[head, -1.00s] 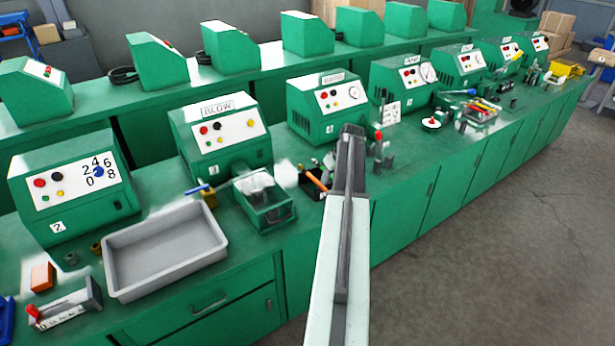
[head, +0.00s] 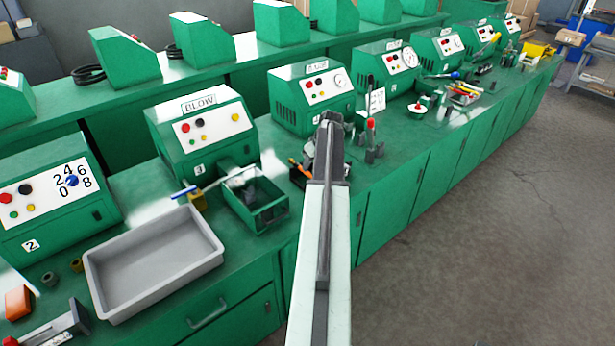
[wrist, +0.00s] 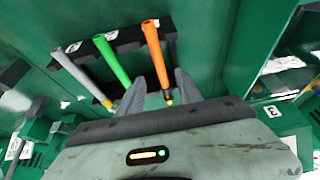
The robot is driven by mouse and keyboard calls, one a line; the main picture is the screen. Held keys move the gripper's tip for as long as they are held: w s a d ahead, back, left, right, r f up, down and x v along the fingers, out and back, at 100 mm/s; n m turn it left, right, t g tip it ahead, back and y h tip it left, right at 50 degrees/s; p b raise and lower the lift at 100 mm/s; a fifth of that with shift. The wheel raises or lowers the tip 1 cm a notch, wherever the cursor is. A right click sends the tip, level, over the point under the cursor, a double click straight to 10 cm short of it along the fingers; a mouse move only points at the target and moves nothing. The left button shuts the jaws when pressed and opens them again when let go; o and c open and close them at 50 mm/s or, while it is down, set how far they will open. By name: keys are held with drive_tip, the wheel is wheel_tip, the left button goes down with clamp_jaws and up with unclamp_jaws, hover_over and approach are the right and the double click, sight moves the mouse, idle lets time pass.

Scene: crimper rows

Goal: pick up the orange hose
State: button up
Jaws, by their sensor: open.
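The orange hose (wrist: 154,55) is a short orange tube in the wrist view, standing at a black rack (wrist: 120,40) beside a green hose (wrist: 112,62) and a grey one (wrist: 76,72). My gripper (wrist: 159,78) is open. Its two grey fingers show on either side of the orange hose's lower part; I cannot tell whether they touch it. In the head view my gripper (head: 330,122) is at the end of my arm over the bench. A small part of the orange hose (head: 300,171) shows left of my arm; the rest is hidden.
A green open box (head: 262,208) and a grey tray (head: 150,265) stand left of the rack on the green bench (head: 210,328). A green machine (head: 310,98) stands behind. A red-topped tool (head: 371,128) is close on the right. The floor at right is clear.

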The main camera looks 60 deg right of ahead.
drive_tip(key=b+x, duration=0.4)
drive_tip(key=x, duration=0.1)
drive_tip(key=shift+w+f, duration=0.1)
drive_tip(key=shift+f, duration=0.05)
drive_tip(key=shift+r, duration=0.2)
clamp_jaws()
drive_tip(key=shift+r, duration=0.15)
drive_tip(key=shift+r+p, duration=0.25)
drive_tip(key=shift+p, duration=0.1)
wheel_tip(320, 180, up, 3)
drive_tip(key=p, duration=0.3)
drive_tip(key=s+a, duration=0.2)
drive_tip(key=s, duration=0.5)
drive_tip(key=s+a+r+p, duration=0.1)
drive_tip(key=s+a, duration=0.1)
drive_tip(key=s, duration=0.6)
drive_tip(key=shift+s+a, duration=0.3)
